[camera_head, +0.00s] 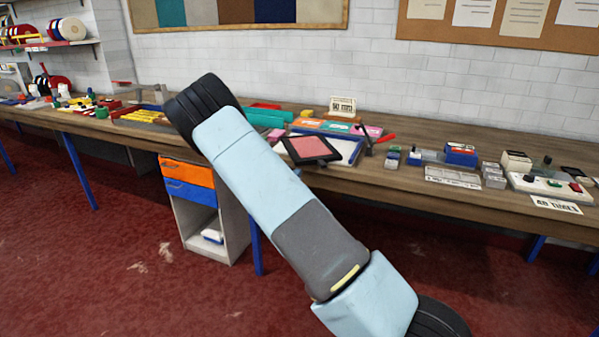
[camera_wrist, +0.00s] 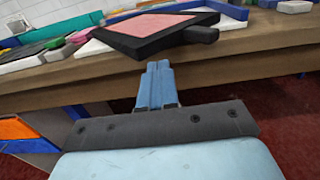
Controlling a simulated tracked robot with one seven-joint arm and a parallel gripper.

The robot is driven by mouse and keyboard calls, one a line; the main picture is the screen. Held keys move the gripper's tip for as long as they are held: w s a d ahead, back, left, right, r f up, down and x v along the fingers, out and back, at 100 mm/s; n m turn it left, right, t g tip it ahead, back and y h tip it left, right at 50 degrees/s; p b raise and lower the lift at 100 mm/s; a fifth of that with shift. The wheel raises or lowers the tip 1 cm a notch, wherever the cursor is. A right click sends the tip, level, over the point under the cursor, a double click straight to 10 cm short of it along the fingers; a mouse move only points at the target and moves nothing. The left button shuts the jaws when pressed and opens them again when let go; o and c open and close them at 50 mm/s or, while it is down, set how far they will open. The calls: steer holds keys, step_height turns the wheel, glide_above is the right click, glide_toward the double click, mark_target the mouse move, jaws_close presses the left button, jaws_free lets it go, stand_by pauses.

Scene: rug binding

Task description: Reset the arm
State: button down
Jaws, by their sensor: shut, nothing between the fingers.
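My arm crosses the head view from the lower right up to the middle left, in front of the workbench (camera_head: 420,200). My gripper (camera_wrist: 158,68) shows in the wrist view. Its two blue fingers are together, with nothing between them. The fingertips are in front of the bench's front edge and, in the picture, just below a black-framed pad with a pink-red face (camera_wrist: 155,25). I cannot tell the exact gap between them. In the head view the gripper itself is hidden or cannot be made out.
The black-framed pad (camera_head: 311,148) lies tilted on the bench near its front edge. A red-handled tool (camera_head: 384,138), a blue box (camera_head: 461,154) and a white control panel (camera_head: 550,189) stand to the right. A drawer unit (camera_head: 215,225) is under the bench. Red floor in front is clear.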

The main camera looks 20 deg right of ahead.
steer(key=v, duration=0.9)
steer(key=s+d+r+m+g+y, duration=0.1)
steer(key=s+d+r+m+g, duration=0.5)
steer(key=s+r+m, duration=0.3)
steer(key=s+d+r+m+g, duration=0.65)
steer(key=s+m, duration=0.25)
steer(key=s, duration=0.3)
steer(key=s+a+r+m+t+y, duration=0.2)
steer(key=s+a+r+m+y, duration=0.3)
steer(key=s, duration=0.6)
steer(key=s+a+r+m+t+y, duration=0.2)
steer(key=s+a+r+m+y, duration=0.3)
steer(key=s, duration=0.6)
step_height(320, 180, up, 2)
steer(key=shift+s+a+r+y, duration=0.2)
steer(key=shift+a+y, duration=0.1)
steer(key=shift+a, duration=0.6)
